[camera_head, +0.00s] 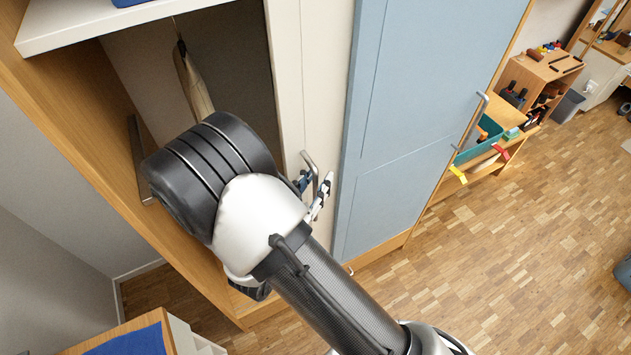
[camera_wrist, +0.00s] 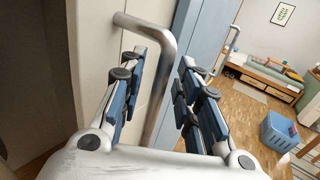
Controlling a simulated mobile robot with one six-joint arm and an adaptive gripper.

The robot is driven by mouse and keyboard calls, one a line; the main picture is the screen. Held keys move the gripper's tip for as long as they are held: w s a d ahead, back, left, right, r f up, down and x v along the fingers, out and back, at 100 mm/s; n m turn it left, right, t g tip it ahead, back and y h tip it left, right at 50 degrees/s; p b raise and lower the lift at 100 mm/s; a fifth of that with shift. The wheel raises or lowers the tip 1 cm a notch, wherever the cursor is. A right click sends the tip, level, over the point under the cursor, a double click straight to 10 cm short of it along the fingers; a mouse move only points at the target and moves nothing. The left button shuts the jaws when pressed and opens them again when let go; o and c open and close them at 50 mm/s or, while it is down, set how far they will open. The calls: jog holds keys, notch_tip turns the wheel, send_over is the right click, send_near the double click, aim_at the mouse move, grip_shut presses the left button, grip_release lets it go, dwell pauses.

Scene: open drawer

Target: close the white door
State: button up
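The white door (camera_head: 313,75) stands partly open at the wardrobe, left of the blue-grey door, in the head view. It also fills the left-middle of the wrist view (camera_wrist: 97,50). Its bent metal bar handle (camera_head: 313,163) shows in the wrist view too (camera_wrist: 150,30). My gripper (camera_head: 318,192) is at the handle, partly hidden behind my own arm in the head view. In the wrist view my gripper (camera_wrist: 167,65) has its two blue-and-black fingers apart, with the handle's upright bar between them. I cannot tell whether a finger touches it.
The open wardrobe interior with a hanging garment (camera_head: 195,83) lies left of the door. The blue-grey door (camera_head: 425,90) with its own handle (camera_head: 473,120) is on the right. A wooden shelf (camera_head: 540,80) stands beyond. The wood floor (camera_head: 500,250) at right is mostly clear.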

grip_shut()
dwell(0.6)
